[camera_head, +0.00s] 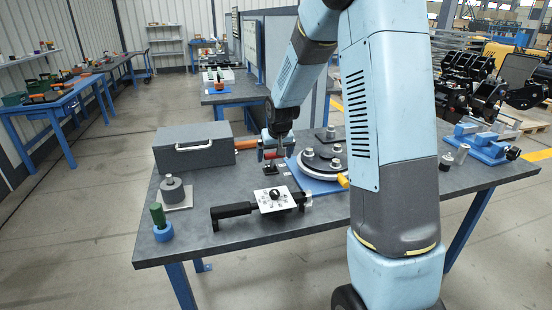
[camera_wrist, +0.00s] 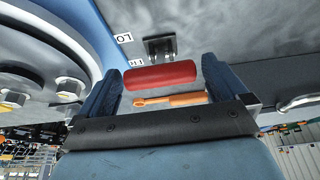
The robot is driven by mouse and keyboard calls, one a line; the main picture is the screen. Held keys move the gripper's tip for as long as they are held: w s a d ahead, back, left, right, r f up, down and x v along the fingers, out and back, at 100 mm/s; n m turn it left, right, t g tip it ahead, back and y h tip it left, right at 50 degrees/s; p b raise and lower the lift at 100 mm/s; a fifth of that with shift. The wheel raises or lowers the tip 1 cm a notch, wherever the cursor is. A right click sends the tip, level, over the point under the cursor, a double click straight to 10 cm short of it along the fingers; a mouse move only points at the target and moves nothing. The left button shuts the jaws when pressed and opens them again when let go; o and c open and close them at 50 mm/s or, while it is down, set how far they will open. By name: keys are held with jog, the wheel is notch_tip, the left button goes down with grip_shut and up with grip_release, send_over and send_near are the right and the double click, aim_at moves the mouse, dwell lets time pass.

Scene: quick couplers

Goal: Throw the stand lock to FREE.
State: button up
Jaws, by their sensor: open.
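The stand lock shows a red handle (camera_wrist: 160,76) lying crosswise between my gripper's fingers in the wrist view; it also shows in the head view (camera_head: 270,156). A black bracket (camera_wrist: 160,48) is beyond it, with a white label reading "LO" (camera_wrist: 123,38) and another label (camera_wrist: 136,62) partly hidden. My gripper (camera_wrist: 161,68) is open, with one blue finger at each end of the red handle. In the head view my gripper (camera_head: 276,148) is low over the table beside the round stand (camera_head: 322,162). Whether the fingers touch the handle I cannot tell.
The round stand with bolts sits on a blue plate right of the lock. A grey case (camera_head: 194,148) stands at the left. An orange rod-like thing (camera_wrist: 170,100) is near my fingers.

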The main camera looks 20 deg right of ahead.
aim_at(273, 161)
jog(key=shift+x, duration=1.2)
